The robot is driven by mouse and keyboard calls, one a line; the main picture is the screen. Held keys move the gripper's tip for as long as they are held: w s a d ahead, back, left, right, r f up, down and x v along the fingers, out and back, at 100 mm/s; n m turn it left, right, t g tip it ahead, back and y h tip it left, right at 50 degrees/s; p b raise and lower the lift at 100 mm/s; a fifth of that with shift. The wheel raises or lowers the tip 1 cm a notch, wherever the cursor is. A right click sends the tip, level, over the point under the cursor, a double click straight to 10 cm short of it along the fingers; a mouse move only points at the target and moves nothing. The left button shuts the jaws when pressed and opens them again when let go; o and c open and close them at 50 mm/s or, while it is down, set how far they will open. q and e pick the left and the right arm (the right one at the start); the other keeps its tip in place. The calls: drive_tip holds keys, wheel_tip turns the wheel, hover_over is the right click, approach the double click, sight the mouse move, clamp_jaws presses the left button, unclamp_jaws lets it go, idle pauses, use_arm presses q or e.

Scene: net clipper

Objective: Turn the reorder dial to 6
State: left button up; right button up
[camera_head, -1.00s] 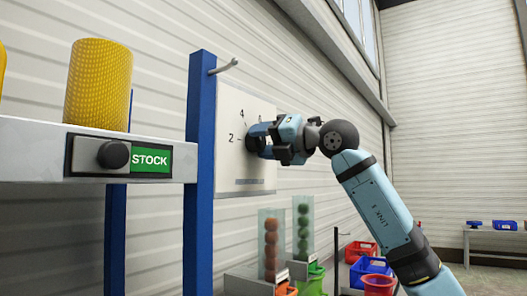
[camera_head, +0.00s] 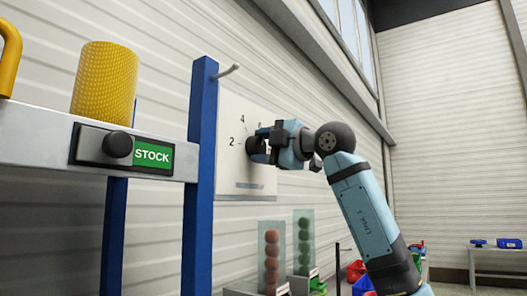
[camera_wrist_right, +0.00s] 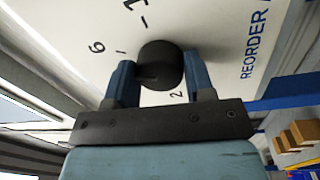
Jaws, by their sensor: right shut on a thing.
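The reorder dial is a round black knob (camera_wrist_right: 160,66) on a white panel (camera_head: 231,170) fixed to the wall side. Numbers stand around it; 2 and 4 show at its left in the head view, and 6, 1 and 2 in the right wrist view. My right gripper (camera_head: 262,146) is at the knob, and in the right wrist view its two blue fingers (camera_wrist_right: 158,80) are shut on the knob's sides. The knob's pointer is not clear, so I cannot tell its setting. My left gripper is not in view.
A blue post (camera_head: 201,180) stands left of the panel, with a shelf carrying a yellow roll (camera_head: 104,84) and a STOCK slider (camera_head: 122,149). Clear tubes of brown balls (camera_head: 271,262) and green balls (camera_head: 304,245) stand below the panel.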

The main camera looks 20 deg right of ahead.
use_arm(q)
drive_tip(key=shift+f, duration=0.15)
use_arm(e)
drive_tip(key=shift+m, duration=0.9)
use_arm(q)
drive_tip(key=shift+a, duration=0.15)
use_arm(e)
drive_tip(key=o, duration=0.9)
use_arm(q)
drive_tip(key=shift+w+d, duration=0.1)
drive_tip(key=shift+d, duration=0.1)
use_arm(e)
drive_tip(key=shift+s+d+b, duration=0.2)
drive_tip(key=shift+s+b, duration=0.1)
use_arm(q)
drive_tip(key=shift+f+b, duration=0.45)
drive_tip(key=shift+b, duration=0.4)
use_arm(e)
drive_tip(key=shift+v, duration=6.55)
